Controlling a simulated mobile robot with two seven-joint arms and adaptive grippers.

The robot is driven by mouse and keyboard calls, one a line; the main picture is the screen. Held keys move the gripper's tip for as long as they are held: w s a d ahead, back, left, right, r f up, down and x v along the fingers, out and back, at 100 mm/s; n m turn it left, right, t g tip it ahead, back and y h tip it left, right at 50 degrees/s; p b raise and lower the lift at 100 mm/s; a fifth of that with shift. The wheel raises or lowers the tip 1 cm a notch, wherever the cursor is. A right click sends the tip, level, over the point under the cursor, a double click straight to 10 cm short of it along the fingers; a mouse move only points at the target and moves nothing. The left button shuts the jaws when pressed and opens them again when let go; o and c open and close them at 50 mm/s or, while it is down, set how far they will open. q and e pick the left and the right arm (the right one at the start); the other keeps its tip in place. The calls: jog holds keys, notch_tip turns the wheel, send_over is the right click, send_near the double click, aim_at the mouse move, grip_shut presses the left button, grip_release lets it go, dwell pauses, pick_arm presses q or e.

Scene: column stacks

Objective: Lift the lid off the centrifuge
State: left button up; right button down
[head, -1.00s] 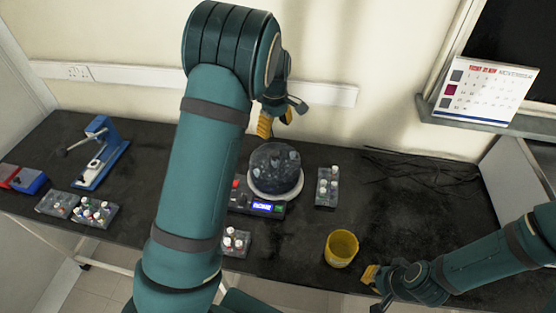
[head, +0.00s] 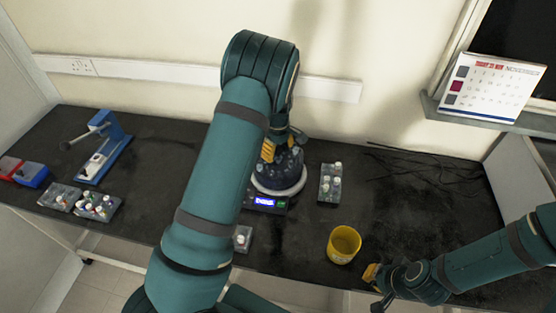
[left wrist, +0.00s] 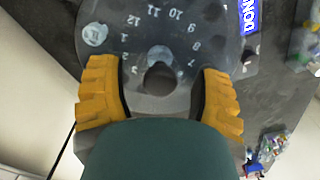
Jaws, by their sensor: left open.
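The centrifuge (head: 291,188) stands on the dark bench, its white rim and lit display showing and my left arm hiding part of it. Its clear, smoky lid (left wrist: 125,25) fills the top of the left wrist view, with numbers around it and a round knob (left wrist: 160,56) in the middle. My left gripper (head: 275,148) is over the lid. In the left wrist view its orange fingers (left wrist: 160,95) are wide apart, either side of the knob's line; I cannot tell whether they touch the lid. My right gripper (head: 372,284) is low at the bench's front edge, away from the centrifuge.
A yellow cup (head: 343,245) stands near the front edge beside my right gripper. A tube rack (head: 330,184) is just right of the centrifuge. More tube racks (head: 96,206) and a blue press (head: 108,150) stand at the left. Black cables (head: 425,165) lie at the back right.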

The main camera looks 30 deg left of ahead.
pick_arm(q)
grip_shut()
notch_tip(320, 180, up, 10)
jog(key=shift+r+p, duration=0.1)
jog(key=shift+p, duration=0.5)
